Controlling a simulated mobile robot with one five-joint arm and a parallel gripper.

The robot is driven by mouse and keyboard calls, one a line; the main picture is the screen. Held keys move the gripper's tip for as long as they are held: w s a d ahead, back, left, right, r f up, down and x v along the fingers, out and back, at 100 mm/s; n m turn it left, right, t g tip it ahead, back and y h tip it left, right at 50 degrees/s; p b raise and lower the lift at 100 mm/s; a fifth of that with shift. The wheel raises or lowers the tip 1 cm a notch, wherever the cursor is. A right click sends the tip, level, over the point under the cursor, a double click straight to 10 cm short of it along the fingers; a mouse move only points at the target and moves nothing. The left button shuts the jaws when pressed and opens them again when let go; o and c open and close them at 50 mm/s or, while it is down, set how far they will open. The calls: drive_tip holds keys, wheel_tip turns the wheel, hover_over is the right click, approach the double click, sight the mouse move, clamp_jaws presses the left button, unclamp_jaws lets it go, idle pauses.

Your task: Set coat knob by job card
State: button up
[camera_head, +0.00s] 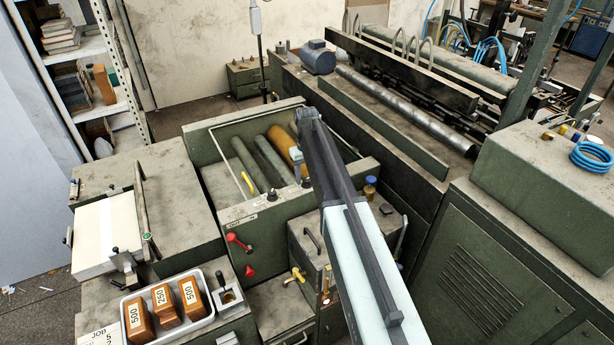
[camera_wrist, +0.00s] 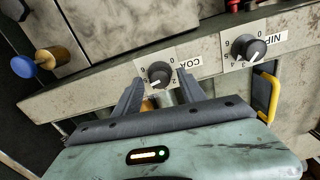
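The dark round coat knob (camera_wrist: 160,74) sits on a white dial plate in the wrist view. The plate's lettering is upside down. A white mark on the knob's lower left edge shows, but I cannot tell which number it points at. My gripper (camera_wrist: 158,86) is open, with one finger on each side just below the knob; contact is not visible. In the head view my arm (camera_head: 362,255) reaches over the front panel and hides part of it. The job card (camera_head: 98,337) is at the bottom left, cut off; only "JOB" reads clearly.
The nip knob (camera_wrist: 247,46) is close to the right of the coat knob, with a yellow handle (camera_wrist: 266,95) below it. A blue knob (camera_wrist: 23,66) is at the left.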

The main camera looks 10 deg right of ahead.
sight(307, 180)
drive_tip(key=shift+r, duration=0.1)
wheel_tip(307, 180, up, 8)
drive_tip(key=p, duration=0.8)
drive_tip(key=shift+f, duration=0.2)
drive_tip(key=shift+s+f+b, duration=0.2)
drive_tip(key=shift+f+b, duration=0.05)
drive_tip(key=shift+b, duration=0.1)
drive_tip(key=s+f+m+b, duration=0.1)
drive_tip(key=s+f+b, duration=0.4)
drive_tip(key=s, duration=0.4)
drive_tip(key=s+f+b, duration=0.6)
drive_tip(key=s, duration=0.3)
drive_tip(key=s+f+m+b, duration=0.1)
drive_tip(key=s+f+b, duration=0.5)
drive_tip(key=s, duration=0.4)
drive_tip(key=shift+f+m, duration=0.2)
drive_tip(key=shift+m, duration=0.1)
drive_tip(key=shift+r, duration=0.15)
drive_tip(key=shift+w, duration=0.1)
